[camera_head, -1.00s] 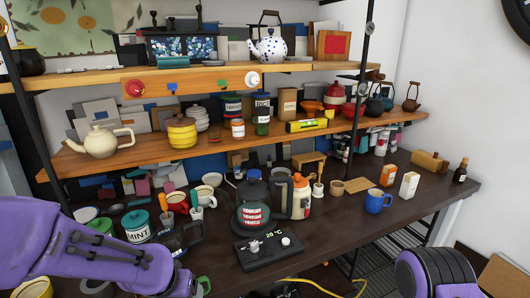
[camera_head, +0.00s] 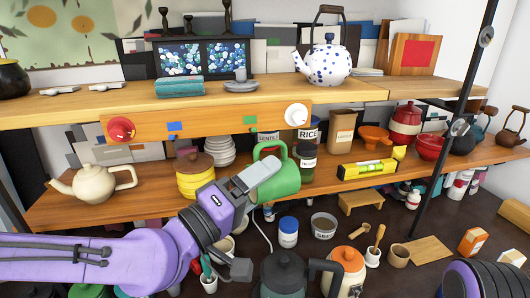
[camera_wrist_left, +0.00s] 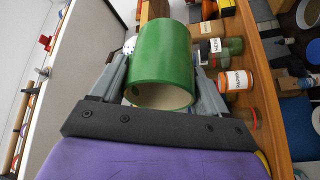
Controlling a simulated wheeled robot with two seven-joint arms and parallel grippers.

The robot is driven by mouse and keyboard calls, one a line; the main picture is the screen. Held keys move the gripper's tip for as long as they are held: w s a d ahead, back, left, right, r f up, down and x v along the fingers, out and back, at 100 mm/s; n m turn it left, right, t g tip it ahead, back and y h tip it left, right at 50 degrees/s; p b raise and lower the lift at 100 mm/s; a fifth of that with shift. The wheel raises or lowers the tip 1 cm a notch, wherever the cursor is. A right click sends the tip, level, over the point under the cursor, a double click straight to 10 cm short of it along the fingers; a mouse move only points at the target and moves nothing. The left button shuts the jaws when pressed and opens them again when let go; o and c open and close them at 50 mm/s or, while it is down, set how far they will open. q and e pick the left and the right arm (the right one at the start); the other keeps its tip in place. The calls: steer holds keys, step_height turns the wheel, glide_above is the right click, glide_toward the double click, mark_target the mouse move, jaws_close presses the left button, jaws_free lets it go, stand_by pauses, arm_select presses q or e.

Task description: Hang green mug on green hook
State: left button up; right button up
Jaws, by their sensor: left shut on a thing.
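The green mug (camera_head: 277,178) is held in the air in front of the lower shelf, its handle upward at the upper left. My left gripper (camera_head: 258,177) is shut on the mug. In the left wrist view, the mug (camera_wrist_left: 162,62) lies between the two grey fingers of the gripper (camera_wrist_left: 161,80), its pale inside partly showing. A small green piece (camera_head: 276,118), likely the green hook, is on the wooden board below the upper shelf, just above the mug. Its exact shape is too small to tell. My right gripper is out of view; only part of that arm shows at lower right.
The board also bears a red knob (camera_head: 121,129), a blue piece (camera_head: 175,127) and a white knob (camera_head: 297,115). A yellow pot (camera_head: 196,180) stands left of the mug, with jars (camera_head: 307,160) close on its right. The counter below is crowded.

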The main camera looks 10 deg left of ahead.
arm_select(q)
steer(key=shift+a+r, duration=0.35)
steer(key=shift+r, duration=0.2)
steer(key=shift+s+a+r+t, duration=0.1)
steer(key=shift+a+t, duration=0.1)
steer(key=shift+t, duration=0.1)
steer(key=shift+a+r, duration=0.1)
steer(key=shift+a, duration=0.05)
steer(key=w, duration=0.2)
steer(key=shift+w+a+f+b, duration=0.2)
steer(key=shift+w+f+b, duration=0.1)
steer(key=shift+b, duration=0.05)
steer(key=w, duration=0.1)
steer(key=w+a+b, duration=0.1)
steer(key=w, duration=0.1)
steer(key=w+a, duration=0.1)
steer(key=w, duration=0.1)
steer(key=shift+a+f, duration=0.2)
steer(key=shift+a, duration=0.05)
steer(key=shift+w+f+b, duration=0.4)
steer(key=shift+f+b, duration=0.1)
steer(key=shift+b, duration=0.8)
steer(key=shift+w+a+f, duration=0.25)
steer(key=shift+w+a, duration=0.25)
steer(key=shift+s+d, duration=0.2)
steer(key=shift+d, duration=0.1)
